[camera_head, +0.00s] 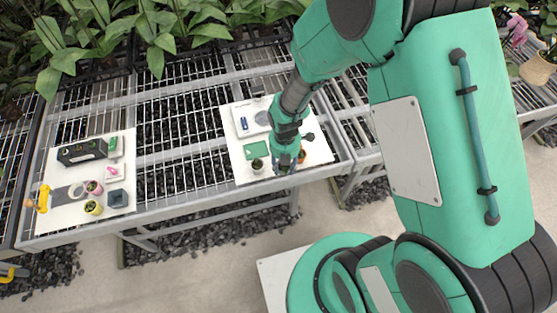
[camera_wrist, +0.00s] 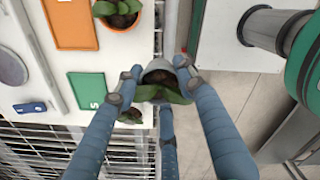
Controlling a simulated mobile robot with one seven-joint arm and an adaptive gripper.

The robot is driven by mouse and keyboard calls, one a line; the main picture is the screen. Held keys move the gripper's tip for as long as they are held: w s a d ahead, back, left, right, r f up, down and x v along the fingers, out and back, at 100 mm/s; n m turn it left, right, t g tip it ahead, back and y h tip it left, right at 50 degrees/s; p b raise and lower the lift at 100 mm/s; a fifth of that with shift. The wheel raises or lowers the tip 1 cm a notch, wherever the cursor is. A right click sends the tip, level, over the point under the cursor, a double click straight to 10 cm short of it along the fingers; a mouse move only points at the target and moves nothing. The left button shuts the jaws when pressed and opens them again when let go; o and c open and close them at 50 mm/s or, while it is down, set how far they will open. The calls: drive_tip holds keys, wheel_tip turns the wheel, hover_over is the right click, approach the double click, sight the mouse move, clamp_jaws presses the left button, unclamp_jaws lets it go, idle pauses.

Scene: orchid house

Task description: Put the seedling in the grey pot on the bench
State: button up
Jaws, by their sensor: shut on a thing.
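My gripper (camera_wrist: 160,84) is shut around a small grey pot (camera_wrist: 157,66) in the wrist view. Dark soil and the green leaves of a seedling (camera_wrist: 165,96) show at the pot, partly hidden by the fingers. The pot hangs at the near edge of a white board (camera_wrist: 110,65), with floor behind it in the picture. In the head view my gripper (camera_head: 286,165) is low at the front edge of the right white board (camera_head: 240,172) on the slatted bench (camera_head: 180,140). The held pot is largely hidden there.
An orange pot (camera_wrist: 122,20) with a plant stands close by, next to an orange card (camera_wrist: 70,22) and a green card (camera_wrist: 87,90). The left board (camera_head: 70,214) carries pots, a black tray (camera_head: 82,151) and a yellow-handled tool (camera_head: 43,198).

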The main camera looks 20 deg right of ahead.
drive_tip(key=w, duration=0.5)
drive_tip(key=shift+w+a+f+b, duration=0.2)
drive_tip(key=shift+a+b, duration=0.05)
drive_tip(key=shift+b, duration=0.1)
drive_tip(key=shift+f+b, duration=0.55)
drive_tip(key=shift+f, duration=1.2)
drive_tip(key=shift+f, duration=0.15)
drive_tip(key=o, duration=1.2)
wheel_tip(320, 180, up, 12)
drive_tip(key=p, duration=0.3)
